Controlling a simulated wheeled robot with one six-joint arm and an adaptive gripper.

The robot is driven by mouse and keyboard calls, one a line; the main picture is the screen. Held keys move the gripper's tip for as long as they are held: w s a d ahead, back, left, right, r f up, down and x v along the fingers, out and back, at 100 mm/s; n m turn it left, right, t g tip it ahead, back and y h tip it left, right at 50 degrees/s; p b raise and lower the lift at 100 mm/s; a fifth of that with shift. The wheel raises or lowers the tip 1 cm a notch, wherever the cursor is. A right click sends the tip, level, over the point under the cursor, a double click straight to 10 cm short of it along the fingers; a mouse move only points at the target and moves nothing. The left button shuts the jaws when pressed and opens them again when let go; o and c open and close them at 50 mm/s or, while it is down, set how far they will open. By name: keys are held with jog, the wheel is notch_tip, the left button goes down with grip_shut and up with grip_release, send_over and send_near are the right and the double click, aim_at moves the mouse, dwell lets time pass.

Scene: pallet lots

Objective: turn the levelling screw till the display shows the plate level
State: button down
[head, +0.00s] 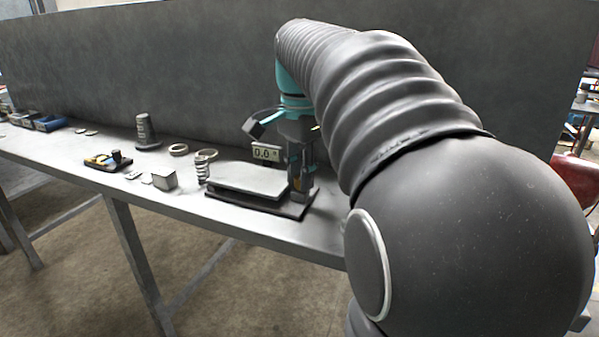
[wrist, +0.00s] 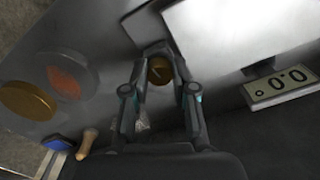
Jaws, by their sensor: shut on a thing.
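The levelling plate (head: 248,180) lies flat on a dark base (head: 262,206) on the bench; it also shows in the wrist view (wrist: 240,32). The display (head: 266,153) behind the plate reads 0.0 °; it reads 0.0 in the wrist view (wrist: 281,88) too. The brass levelling screw (wrist: 159,70) stands at the plate's end, its slotted head between my fingers. My gripper (head: 300,190) points down at the right end of the plate. In the wrist view my gripper (wrist: 160,78) is shut on the screw head. The screw's lower part is hidden.
On the bench (head: 225,222) left of the plate are a coil spring (head: 202,168), a metal block (head: 165,179), a ring (head: 179,149) and a dark stepped post (head: 145,132). Blue bins (head: 48,123) stand at the far left. A grey wall panel (head: 180,70) rises behind.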

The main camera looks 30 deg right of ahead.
jog(key=shift+m, duration=0.6)
jog(key=c, duration=0.9)
grip_release()
jog(key=shift+c, duration=0.2)
notch_tip(320, 180, up, 12)
